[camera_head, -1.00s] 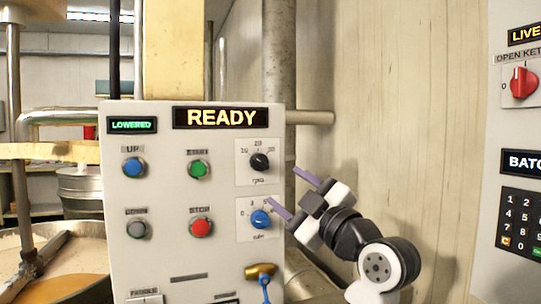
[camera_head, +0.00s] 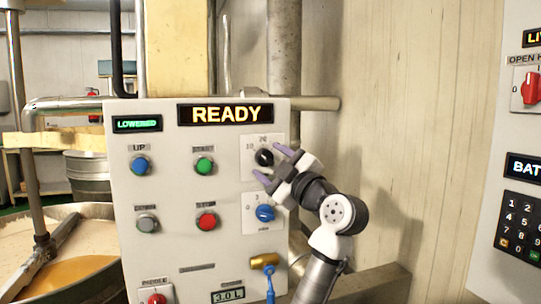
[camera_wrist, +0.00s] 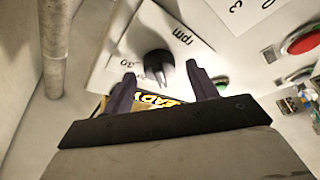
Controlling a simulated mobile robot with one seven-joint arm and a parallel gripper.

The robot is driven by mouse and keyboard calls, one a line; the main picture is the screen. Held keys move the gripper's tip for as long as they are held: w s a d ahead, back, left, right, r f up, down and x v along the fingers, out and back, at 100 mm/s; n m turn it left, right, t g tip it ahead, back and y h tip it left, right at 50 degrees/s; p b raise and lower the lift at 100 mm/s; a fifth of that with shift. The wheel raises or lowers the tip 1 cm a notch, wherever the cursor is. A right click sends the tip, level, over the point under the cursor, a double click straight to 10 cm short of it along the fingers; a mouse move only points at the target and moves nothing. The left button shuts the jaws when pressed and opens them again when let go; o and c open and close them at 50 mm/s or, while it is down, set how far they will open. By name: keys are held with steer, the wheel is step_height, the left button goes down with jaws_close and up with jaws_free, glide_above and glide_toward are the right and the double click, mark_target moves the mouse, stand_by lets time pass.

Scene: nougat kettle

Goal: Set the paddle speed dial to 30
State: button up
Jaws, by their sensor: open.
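The paddle speed dial is a black knob (camera_head: 263,157) on a white plate, upper right of the control panel. In the head view, marks 10 and 20 show above it, and my gripper covers the plate's right side. In the wrist view the knob (camera_wrist: 155,64) has "rpm" printed on one side and a 30 mark on the left. A pale line shows on the knob, but I cannot tell which mark it points to. My gripper (camera_head: 266,161) is open, with its purple fingertips at the knob, one on each side. Contact cannot be told.
A blue knob (camera_head: 265,213) sits just below the dial. Green (camera_head: 204,166) and red (camera_head: 206,222) buttons are to its left. A brass valve (camera_head: 264,261) is lower down. A second panel (camera_head: 518,130) stands at the far right. A horizontal pipe (camera_head: 315,102) runs behind the panel.

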steer(key=shift+w+a, duration=0.2)
steer(key=shift+w, duration=0.05)
steer(key=c, duration=1)
